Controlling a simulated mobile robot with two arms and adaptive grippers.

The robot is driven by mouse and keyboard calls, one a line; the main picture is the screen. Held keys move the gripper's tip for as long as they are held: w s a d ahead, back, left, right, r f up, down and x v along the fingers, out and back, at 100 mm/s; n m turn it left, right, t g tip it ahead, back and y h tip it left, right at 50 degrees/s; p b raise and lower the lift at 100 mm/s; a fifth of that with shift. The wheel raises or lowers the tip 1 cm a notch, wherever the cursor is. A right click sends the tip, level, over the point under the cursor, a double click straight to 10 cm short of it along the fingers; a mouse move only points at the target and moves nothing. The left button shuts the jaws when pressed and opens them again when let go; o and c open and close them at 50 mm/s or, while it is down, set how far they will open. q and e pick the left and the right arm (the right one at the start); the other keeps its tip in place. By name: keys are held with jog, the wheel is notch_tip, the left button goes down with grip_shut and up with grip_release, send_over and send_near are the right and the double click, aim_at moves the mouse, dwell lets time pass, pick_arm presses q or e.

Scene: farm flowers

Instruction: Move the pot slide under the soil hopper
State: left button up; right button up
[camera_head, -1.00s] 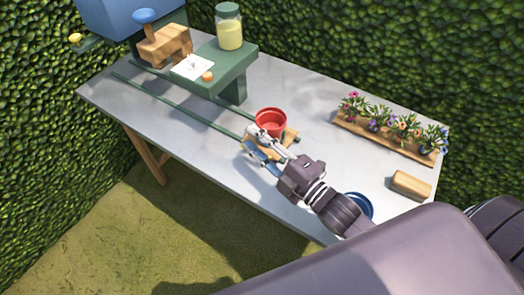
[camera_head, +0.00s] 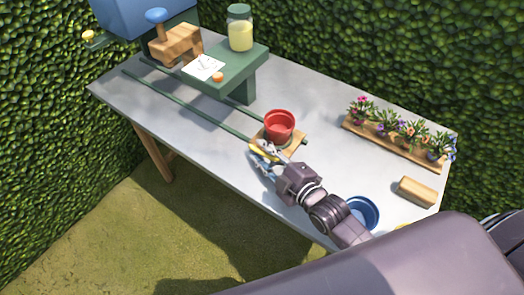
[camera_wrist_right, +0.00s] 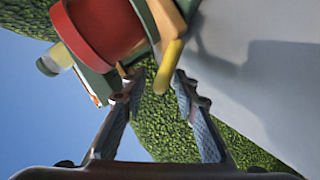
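The pot slide (camera_head: 291,141) is a wooden carriage on two green rails, with a red pot (camera_head: 279,128) standing upright on it. Its yellow handle (camera_wrist_right: 170,65) points toward my right gripper. The soil hopper (camera_head: 140,14) is the blue box at the far upper left, cut off by the picture edge. My right gripper (camera_head: 263,153) is at the near side of the slide. In the right wrist view my right gripper (camera_wrist_right: 155,84) has its fingers apart, with the handle's end just past the gap between the fingertips. My left gripper is not in view.
A green stand (camera_head: 235,70) with a jar (camera_head: 240,28) is beside the hopper. A flower tray (camera_head: 390,141), a wooden block (camera_head: 417,191) and a blue bowl (camera_head: 364,211) are at the right. The rails between slide and hopper look clear.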

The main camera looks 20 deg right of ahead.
grip_shut()
dwell(0.4)
jog(key=shift+w+a, duration=0.1)
jog(key=shift+w, duration=0.05)
